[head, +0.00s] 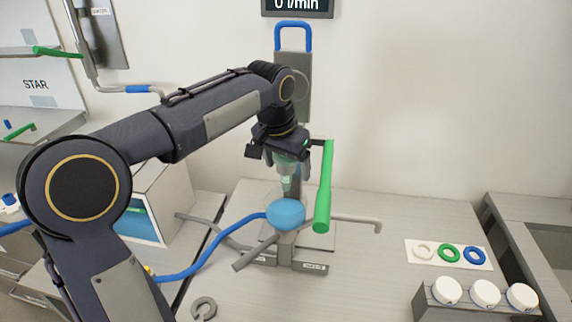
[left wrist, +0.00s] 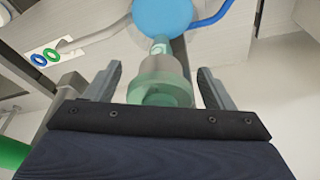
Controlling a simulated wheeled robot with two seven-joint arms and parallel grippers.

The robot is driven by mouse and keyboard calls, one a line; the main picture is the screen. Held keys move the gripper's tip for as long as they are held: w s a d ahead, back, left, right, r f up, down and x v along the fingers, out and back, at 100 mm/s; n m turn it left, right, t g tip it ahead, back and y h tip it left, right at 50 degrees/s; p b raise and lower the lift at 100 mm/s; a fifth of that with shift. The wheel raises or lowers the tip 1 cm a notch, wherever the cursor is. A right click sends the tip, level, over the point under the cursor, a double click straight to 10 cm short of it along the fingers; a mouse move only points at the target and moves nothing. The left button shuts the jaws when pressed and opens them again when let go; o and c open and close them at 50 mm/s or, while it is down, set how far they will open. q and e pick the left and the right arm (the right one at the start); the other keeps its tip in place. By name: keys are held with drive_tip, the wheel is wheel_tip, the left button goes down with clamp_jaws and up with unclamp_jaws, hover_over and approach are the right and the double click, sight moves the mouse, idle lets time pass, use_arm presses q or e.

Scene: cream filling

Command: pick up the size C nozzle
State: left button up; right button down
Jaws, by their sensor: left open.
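A translucent green nozzle (head: 286,181) shows below my left gripper (head: 290,160) in the head view, just above a blue rounded part (head: 287,213) of the filling machine. In the left wrist view, the nozzle (left wrist: 160,82) lies between the two spread fingers of my left gripper (left wrist: 159,88), with a gap on each side. Its narrow end points toward the blue part (left wrist: 162,14). I cannot read a size letter on it. The left gripper is open. My right gripper is not in view.
A green lever (head: 323,188) stands close to the right of my left gripper. A blue hose (head: 205,262) runs left from the blue part. A card with white, green and blue rings (head: 449,254) and a rack of white-topped containers (head: 485,293) are at right.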

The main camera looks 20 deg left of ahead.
use_arm(q)
drive_tip(key=shift+w+f, duration=0.15)
drive_tip(key=shift+f, duration=0.45)
drive_tip(key=c, duration=1.2)
drive_tip(key=shift+r, duration=0.1)
drive_tip(key=shift+r, duration=0.15)
